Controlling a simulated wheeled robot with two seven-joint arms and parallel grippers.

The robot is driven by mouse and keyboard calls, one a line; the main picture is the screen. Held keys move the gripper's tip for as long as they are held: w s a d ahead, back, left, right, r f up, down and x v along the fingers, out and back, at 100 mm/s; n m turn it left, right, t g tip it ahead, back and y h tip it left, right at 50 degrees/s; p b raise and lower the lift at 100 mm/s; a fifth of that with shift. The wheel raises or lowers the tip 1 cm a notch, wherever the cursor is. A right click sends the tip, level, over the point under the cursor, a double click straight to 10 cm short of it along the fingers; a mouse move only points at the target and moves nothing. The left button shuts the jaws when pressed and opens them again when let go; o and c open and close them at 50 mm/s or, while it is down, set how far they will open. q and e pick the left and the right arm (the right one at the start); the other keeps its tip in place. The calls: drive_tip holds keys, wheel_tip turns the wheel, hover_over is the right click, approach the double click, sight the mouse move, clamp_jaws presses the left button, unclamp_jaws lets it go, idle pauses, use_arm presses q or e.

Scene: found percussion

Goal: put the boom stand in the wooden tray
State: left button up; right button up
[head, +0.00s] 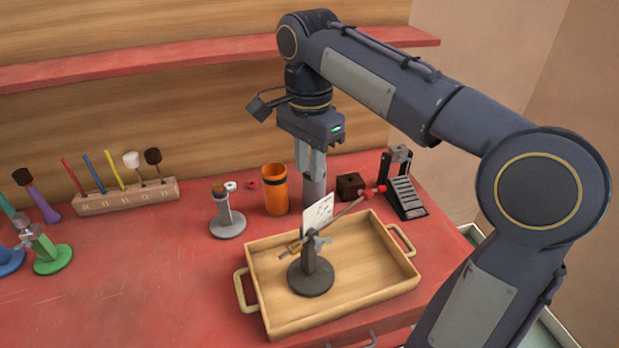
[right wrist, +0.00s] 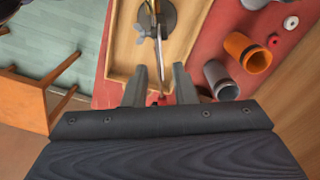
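The boom stand (head: 312,275) stands upright on its round dark base inside the wooden tray (head: 262,322). Its slanted boom carries a white card and has a red end piece at the upper right. In the right wrist view the boom stand (right wrist: 170,18) is at the top, in the tray (right wrist: 118,60), with its boom running down toward the fingers. My right gripper (head: 312,165) is above the tray's far side, behind the card in the head view. Its fingers (right wrist: 160,80) are apart, with the boom's end seen between them; nothing is gripped. My left gripper is out of view.
Behind the tray stand an orange cylinder (head: 275,190), a grey cylinder (right wrist: 220,80), a dark block (head: 350,185) and a black stepped holder (head: 405,195). A grey stand (head: 228,222) is left of the tray. A mallet rack (head: 125,198) is farther left. The table's left front is clear.

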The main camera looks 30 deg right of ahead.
drive_tip(key=s+a+f+n+t+y, duration=0.2)
drive_tip(key=s+f+n, duration=0.4)
drive_tip(key=s, duration=0.3)
drive_tip(key=s+a+f+n+t+y, duration=0.1)
drive_tip(key=s+a+f+n+t, duration=0.1)
drive_tip(key=s+f+n, duration=0.5)
wheel_tip(320, 180, down, 2)
drive_tip(key=shift+s+f+n+t+y, duration=0.2)
drive_tip(key=shift+s+n+t+y, duration=0.15)
drive_tip(key=shift+s+t, duration=0.5)
